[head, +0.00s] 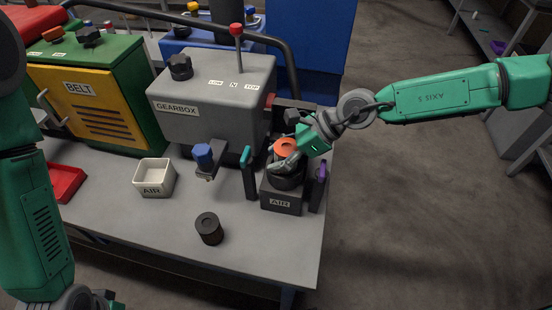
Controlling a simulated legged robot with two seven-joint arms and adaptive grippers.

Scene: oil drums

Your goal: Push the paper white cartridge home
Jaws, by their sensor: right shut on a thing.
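A black housing labelled AIR (282,203) stands at the right end of the bench, with a round dark collar on top. A part with an orange top (285,145) sits at the mouth of this housing. My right gripper (284,162) comes in from the right and is shut on this part, just above the collar. The part's lower body is hidden by the fingers and collar, so I cannot tell its colour or how deep it sits. No clearly paper white cartridge shows. My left gripper (92,300) is at the lower left edge, mostly cut off.
Teal (248,173) and purple (318,188) upright levers flank the housing. A white AIR bin (155,190), a black cylinder (209,229) and a red tray (66,182) are on the bench. The grey gearbox (208,125) with a blue-capped fitting (204,157) stands behind.

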